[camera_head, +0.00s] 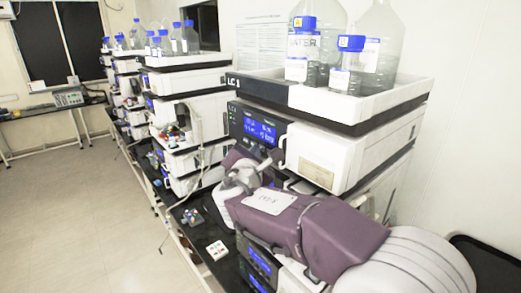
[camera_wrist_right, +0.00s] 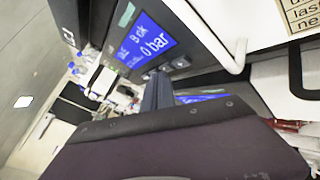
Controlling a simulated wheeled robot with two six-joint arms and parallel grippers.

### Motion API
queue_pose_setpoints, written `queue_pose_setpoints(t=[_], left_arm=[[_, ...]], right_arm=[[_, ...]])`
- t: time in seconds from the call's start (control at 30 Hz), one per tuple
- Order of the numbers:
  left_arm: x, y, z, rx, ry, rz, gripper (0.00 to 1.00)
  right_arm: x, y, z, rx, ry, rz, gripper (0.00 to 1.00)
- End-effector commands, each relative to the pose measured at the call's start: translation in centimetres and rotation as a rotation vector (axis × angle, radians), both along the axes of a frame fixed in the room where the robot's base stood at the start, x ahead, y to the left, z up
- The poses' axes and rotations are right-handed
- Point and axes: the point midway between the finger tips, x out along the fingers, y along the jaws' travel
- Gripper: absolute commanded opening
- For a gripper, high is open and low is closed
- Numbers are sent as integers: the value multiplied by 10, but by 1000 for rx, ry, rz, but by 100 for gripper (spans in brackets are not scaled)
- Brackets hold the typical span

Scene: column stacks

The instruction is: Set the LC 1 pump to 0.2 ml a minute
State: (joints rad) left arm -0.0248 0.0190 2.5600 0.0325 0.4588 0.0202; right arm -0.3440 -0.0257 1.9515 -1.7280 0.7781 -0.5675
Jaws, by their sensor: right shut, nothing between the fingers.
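The LC 1 stack stands nearest, with its LC 1 label on the black front edge of its top tray (camera_head: 262,88). Its pump has a dark front with a lit blue display (camera_head: 260,128). In the right wrist view the pump display (camera_wrist_right: 146,43) shows tilted and reads "0 bar" in large characters; the smaller text is hard to read. Dark round buttons (camera_wrist_right: 181,62) sit beside the display. My right gripper (camera_wrist_right: 156,80) is shut and empty, its tips close to the panel by the display and buttons; contact cannot be told. My left gripper is out of view.
Large bottles with blue caps (camera_head: 302,45) stand in the top tray. A white module (camera_head: 325,160) with a handle is right beside the pump. Another blue display (camera_head: 259,262) is lower down. More stacks (camera_head: 185,80) line the bench behind. The floor at left is clear.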

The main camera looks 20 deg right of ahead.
Motion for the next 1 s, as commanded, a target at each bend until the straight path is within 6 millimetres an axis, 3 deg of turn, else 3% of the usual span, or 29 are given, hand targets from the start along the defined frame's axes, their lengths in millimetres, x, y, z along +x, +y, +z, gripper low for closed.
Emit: queue_pose_setpoints(t=[0.57,1.0], left_arm=[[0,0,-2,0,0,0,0],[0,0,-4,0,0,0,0]], right_arm=[[1,-4,0,0,-1,-1,0],[-5,13,0,0,0,0,0]])
